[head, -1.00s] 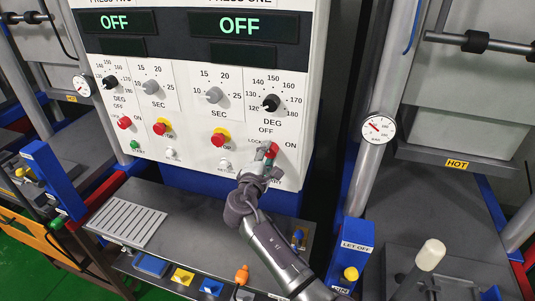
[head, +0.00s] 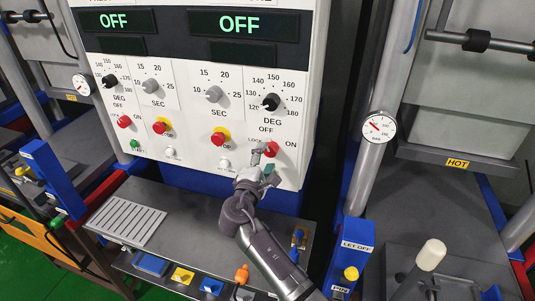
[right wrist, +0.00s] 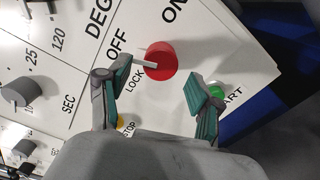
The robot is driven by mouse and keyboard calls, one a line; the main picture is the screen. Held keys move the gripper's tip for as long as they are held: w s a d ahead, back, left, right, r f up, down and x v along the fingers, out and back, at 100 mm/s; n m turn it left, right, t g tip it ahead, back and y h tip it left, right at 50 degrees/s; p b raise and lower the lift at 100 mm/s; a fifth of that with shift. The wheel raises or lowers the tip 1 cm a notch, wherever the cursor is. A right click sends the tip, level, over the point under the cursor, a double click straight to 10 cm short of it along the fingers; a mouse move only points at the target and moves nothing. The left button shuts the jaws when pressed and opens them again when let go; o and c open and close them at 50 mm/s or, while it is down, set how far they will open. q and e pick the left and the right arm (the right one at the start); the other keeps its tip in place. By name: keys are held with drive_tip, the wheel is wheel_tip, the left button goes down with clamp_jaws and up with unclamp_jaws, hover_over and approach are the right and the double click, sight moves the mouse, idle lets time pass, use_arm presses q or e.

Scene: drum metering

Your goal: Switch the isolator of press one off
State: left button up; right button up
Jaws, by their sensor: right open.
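The isolator of press one, a red rotary knob (head: 271,149), sits at the lower right of the white control panel (head: 236,180). In the right wrist view the red knob (right wrist: 161,60) has a pale bar pointing left, towards the side with the words OFF and LOCK, away from ON. My right gripper (head: 264,172) is just below the knob in the head view. In the right wrist view my right gripper (right wrist: 158,85) is open and empty, its two fingers apart and clear of the knob. My left gripper is not in view.
Both panel displays (head: 238,25) read OFF. A red-and-yellow stop button (head: 219,138) and grey dial (head: 214,94) are left of the isolator. A green button (right wrist: 216,90) is close to one finger. A grey shelf (head: 185,215) lies below; a gauge (head: 379,128) stands right.

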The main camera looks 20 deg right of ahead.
drive_tip(key=v, duration=0.9)
drive_tip(key=shift+s+a, duration=0.15)
